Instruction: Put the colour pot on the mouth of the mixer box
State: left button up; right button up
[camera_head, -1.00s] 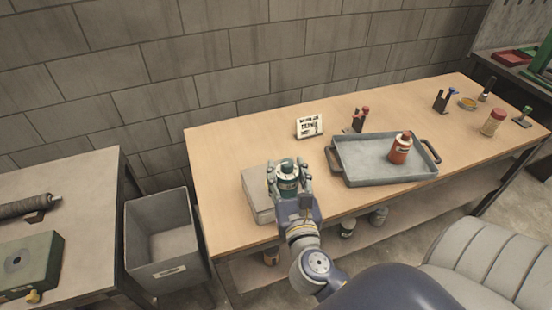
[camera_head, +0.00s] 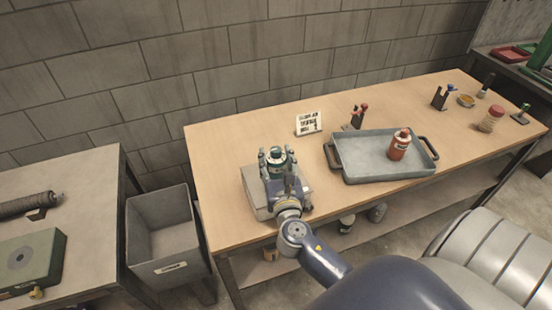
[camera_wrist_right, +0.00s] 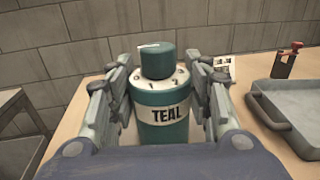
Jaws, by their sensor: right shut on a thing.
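The colour pot (camera_head: 276,157) is a teal bottle with a white band; in the right wrist view its label reads TEAL on the pot (camera_wrist_right: 162,118). My right gripper (camera_head: 276,160) is shut on it and holds it upright, cap up. The mixer box (camera_head: 256,203) is a low grey box near the left end of the table, partly under my gripper and the pot. Its mouth is hidden, and I cannot tell whether the pot touches the box. My left gripper is not in view.
A grey tray (camera_head: 358,166) with a red bottle (camera_head: 399,146) stands right of the box on the wooden table (camera_head: 225,150). A small sign (camera_head: 308,122) stands behind. A grey bin (camera_head: 165,240) is left of the table. Jars and tools are at the far right.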

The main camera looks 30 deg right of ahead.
jog(key=shift+f, duration=0.15)
jog(key=o, duration=1.1)
jog(key=shift+r, duration=0.25)
jog(key=shift+b+v, duration=1.5)
jog(key=shift+v, duration=4.5)
